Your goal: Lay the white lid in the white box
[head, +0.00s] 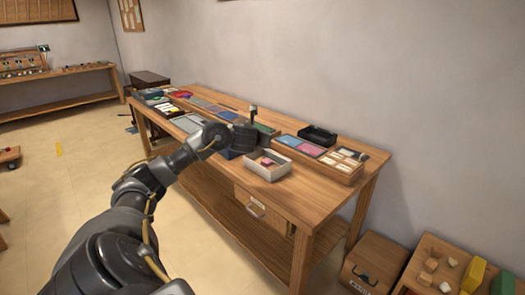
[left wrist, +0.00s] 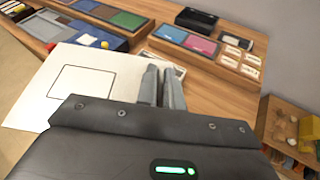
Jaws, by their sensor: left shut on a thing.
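The white box (head: 278,176) stands open on the table near its front right part, with pink and dark pieces inside. A flat white panel with a dark square outline, which looks like the white lid (left wrist: 110,76), spreads to the left of my fingers and stands out past the table's front edge. My left gripper (head: 243,138) is above the table, just left of and behind the box. In the left wrist view my gripper (left wrist: 162,86) has its fingers close together; the gripped spot is hidden. My right gripper is out of view.
A wooden tray (head: 338,173) with pink, blue and white pieces lies right of the box. A black tray (head: 318,135) is behind it. Several coloured trays fill the table's left part. Bare tabletop (left wrist: 222,88) shows at the front right.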

